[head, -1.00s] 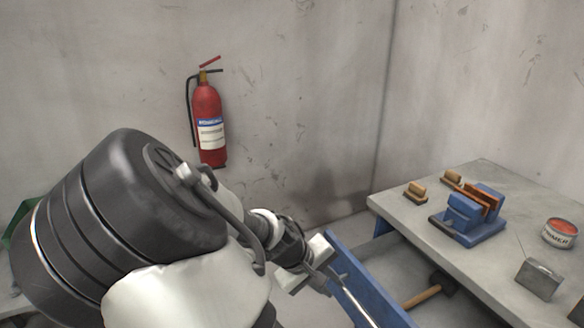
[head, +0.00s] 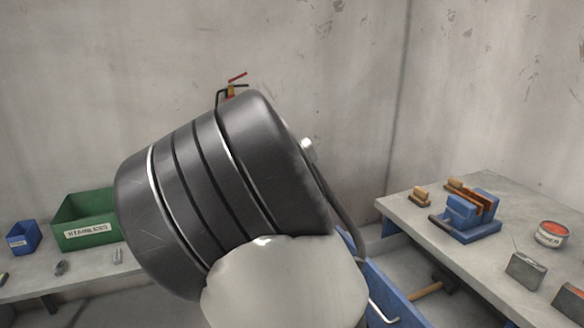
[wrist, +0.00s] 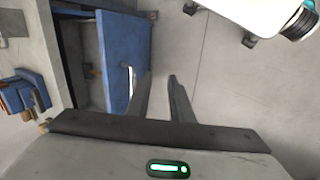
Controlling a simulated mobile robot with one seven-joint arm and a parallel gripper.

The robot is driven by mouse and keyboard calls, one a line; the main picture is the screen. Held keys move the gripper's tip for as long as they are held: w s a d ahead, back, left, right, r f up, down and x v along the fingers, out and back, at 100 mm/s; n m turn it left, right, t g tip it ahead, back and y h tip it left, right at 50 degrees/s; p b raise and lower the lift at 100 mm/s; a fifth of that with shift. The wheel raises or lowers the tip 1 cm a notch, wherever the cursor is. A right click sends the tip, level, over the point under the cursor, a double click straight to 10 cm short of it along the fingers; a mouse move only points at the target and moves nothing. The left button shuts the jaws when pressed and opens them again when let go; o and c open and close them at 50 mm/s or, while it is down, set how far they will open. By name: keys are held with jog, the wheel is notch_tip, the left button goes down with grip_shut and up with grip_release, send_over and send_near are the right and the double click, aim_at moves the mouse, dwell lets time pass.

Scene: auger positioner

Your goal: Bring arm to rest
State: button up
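My arm (head: 225,180) fills the middle of the head view, dark grey with a pale link below it. It hides my gripper there. In the wrist view my gripper (wrist: 158,80) shows two dark fingers apart with nothing between them, over bare floor. The blue drawer front (wrist: 122,55) with its silver handle (wrist: 131,82) is just left of the fingers; I cannot tell whether the left finger touches the handle. The drawer (head: 395,300) stands open in the head view, partly behind my arm.
The right workbench (head: 415,215) carries a blue vise (head: 466,218), brushes, a primer tin (head: 551,234) and a grey block (head: 525,268). A hammer (head: 428,288) lies in the drawer. A green bin (head: 85,220) and blue bin (head: 23,238) stand left. A fire extinguisher (head: 231,90) is mostly hidden.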

jog(key=s+r+m+t+y+p, duration=0.1)
jog(key=s+r, duration=0.4)
jog(key=r, duration=0.5)
jog(key=s+d+r+m+t+y+p, duration=0.1)
jog(key=s+r+p, duration=0.3)
jog(key=r, duration=0.6)
jog(key=s+r+m+t+y+p, duration=0.1)
jog(key=s+r+t+y+p, duration=0.1)
jog(key=s+r, duration=0.4)
notch_tip(320, 180, up, 5)
jog(key=shift+d+f+m+y, duration=0.1)
jog(key=shift+d+m+y, duration=0.2)
jog(key=shift+d+y, duration=0.1)
